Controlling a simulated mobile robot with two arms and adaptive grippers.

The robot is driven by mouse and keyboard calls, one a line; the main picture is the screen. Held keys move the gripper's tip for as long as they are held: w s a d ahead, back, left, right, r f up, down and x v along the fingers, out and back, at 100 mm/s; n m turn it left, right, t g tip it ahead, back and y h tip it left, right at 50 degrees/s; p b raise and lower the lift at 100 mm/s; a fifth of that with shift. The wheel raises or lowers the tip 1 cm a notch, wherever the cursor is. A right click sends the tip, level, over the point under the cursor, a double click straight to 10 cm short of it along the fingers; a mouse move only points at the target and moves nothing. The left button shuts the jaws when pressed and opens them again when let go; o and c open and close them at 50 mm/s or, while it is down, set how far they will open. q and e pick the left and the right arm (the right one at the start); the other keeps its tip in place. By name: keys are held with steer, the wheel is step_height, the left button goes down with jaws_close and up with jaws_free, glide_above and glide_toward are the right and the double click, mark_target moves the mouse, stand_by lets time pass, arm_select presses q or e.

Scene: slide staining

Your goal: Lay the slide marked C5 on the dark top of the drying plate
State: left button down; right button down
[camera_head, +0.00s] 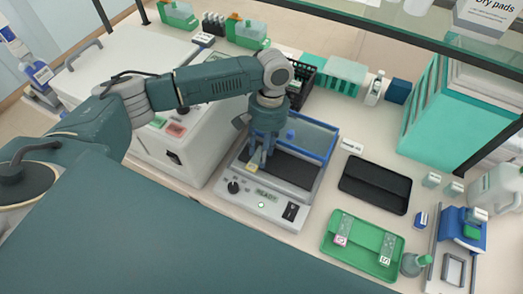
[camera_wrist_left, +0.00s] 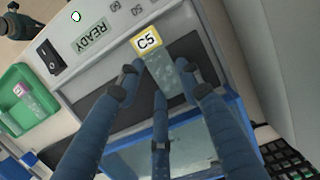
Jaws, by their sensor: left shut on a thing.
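My left gripper (camera_head: 258,160) is over the drying plate (camera_head: 262,205), its fingers pointing down and shut on the slide marked C5 (camera_head: 252,168). In the left wrist view the slide (camera_wrist_left: 147,42) shows a yellow-edged C5 label and clear glass between my fingertips (camera_wrist_left: 165,80). Its label end overlaps the front edge of the dark top (camera_wrist_left: 107,108). I cannot tell whether the slide touches the plate. The dark top (camera_head: 291,171) is otherwise bare where I see it. The display (camera_wrist_left: 89,37) reads READY. My right gripper is not in view.
A blue-framed clear lid (camera_head: 313,133) stands at the plate's back. A green tray (camera_head: 363,266) with two slides lies to the front right, and a black tray (camera_head: 374,186) lies to the right. A white machine (camera_head: 190,160) stands close on the left.

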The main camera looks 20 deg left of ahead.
arm_select(q)
steer(key=shift+s+a+f, duration=0.1)
steer(key=shift+s+f, duration=0.15)
steer(key=shift+f, duration=0.35)
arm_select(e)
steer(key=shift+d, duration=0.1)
arm_select(q)
steer(key=c, duration=1.1)
jaws_free()
steer(key=shift+w+f, duration=0.15)
steer(key=shift+w, duration=0.2)
steer(key=shift+s, duration=0.15)
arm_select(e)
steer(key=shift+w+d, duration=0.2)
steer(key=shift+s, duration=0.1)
arm_select(q)
steer(key=v, duration=0.8)
steer(key=shift+w+r, duration=0.2)
steer(key=shift+r, duration=0.05)
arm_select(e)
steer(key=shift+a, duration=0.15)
